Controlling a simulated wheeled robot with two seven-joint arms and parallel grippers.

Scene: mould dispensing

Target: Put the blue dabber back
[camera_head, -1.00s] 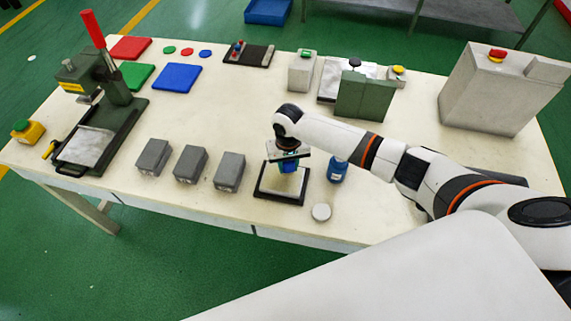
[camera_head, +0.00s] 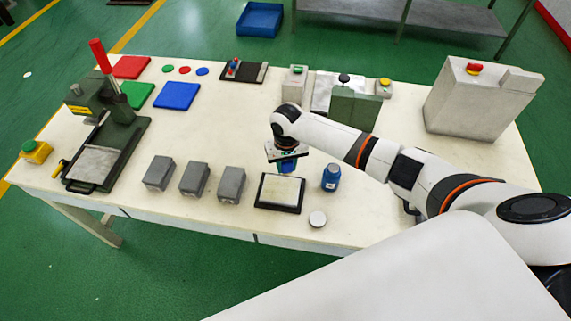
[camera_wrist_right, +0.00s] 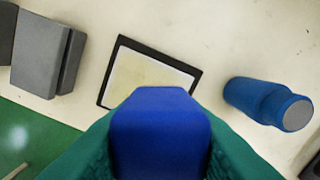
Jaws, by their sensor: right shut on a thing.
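My right gripper (camera_head: 287,160) is shut on the blue dabber (camera_head: 288,166), holding it above the table just behind the black-framed pad (camera_head: 280,207). In the right wrist view the dabber (camera_wrist_right: 160,130) is a blue block between the green fingers of the gripper (camera_wrist_right: 160,145), with the pad (camera_wrist_right: 190,67) beyond it. A dark rack (camera_head: 257,73) lies at the far side of the table with small red and blue pieces at its left end. My left gripper is not in view.
A blue bottle (camera_head: 331,178) and a round white lid (camera_head: 317,219) are right of the pad. Several grey blocks (camera_head: 194,180) stand left of it. A green press (camera_head: 120,115) is at left; machines stand at the back right. The table middle is clear.

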